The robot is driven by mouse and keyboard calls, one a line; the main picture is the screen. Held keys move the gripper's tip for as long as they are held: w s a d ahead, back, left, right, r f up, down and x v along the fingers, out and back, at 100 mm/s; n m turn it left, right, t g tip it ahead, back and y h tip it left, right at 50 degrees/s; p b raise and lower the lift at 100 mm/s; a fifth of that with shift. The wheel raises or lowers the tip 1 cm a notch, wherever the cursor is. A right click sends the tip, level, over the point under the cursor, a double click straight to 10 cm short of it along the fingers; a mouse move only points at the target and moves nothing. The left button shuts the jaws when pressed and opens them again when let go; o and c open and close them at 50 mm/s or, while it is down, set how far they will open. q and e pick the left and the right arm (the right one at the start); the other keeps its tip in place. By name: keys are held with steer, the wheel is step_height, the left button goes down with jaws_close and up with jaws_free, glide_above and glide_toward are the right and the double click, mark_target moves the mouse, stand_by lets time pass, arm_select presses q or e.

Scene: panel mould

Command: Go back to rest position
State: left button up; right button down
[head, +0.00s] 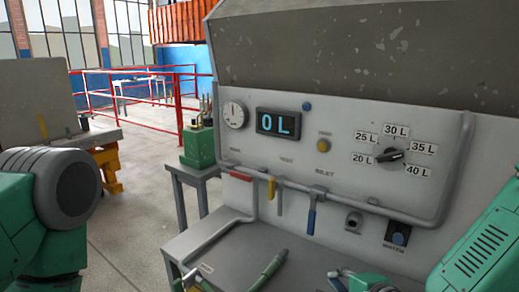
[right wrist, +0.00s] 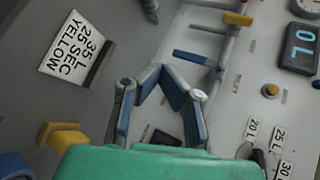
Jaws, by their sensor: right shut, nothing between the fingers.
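My right gripper (head: 340,276) shows at the bottom of the head view, low in front of the panel, partly cut off by the lower edge. In the right wrist view its two fingers (right wrist: 161,70) meet at the tips, shut with nothing between them. My left arm comes in at the left edge of the head view; its gripper is out of the picture.
Below the panel are a red handle (head: 240,176), a yellow handle (head: 271,188) and a blue handle (head: 311,215) on a pipe. A green hose-like piece (head: 268,270) lies on the grey bench (head: 225,258). A card (right wrist: 75,47) reads 35 L, 25 SEC, YELLOW.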

steer(key=s+d+f+n+g+h, duration=0.1)
steer(key=s+d+f+n+g, duration=0.15)
steer(key=s+f, duration=0.4)
steer(key=s+d+f+n+g, duration=0.25)
steer(key=s+f+n, duration=0.2)
steer(key=f, duration=0.35)
steer(key=s+d+f+n+g+h, duration=0.1)
steer(key=s+d+f+n+g, duration=0.25)
steer(key=s, duration=0.55)
steer(key=s+d+f+n+g+h, duration=0.2)
steer(key=s+d+f+n+g, duration=0.15)
steer(key=s, duration=0.55)
arm_select(q)
step_height(320, 180, down, 9)
steer(key=b, duration=0.9)
arm_select(e)
step_height(320, 180, down, 9)
steer(key=w+n+t, duration=0.1)
steer(key=n, duration=0.1)
steer(key=shift+w+n, duration=0.2)
steer(key=shift+n, duration=0.1)
arm_select(q)
steer(key=shift+d, duration=0.15)
arm_select(e)
steer(key=shift+w+d+f, duration=0.1)
steer(key=shift+d+f, duration=0.1)
steer(key=shift+d, duration=0.15)
steer(key=shift+a, duration=0.2)
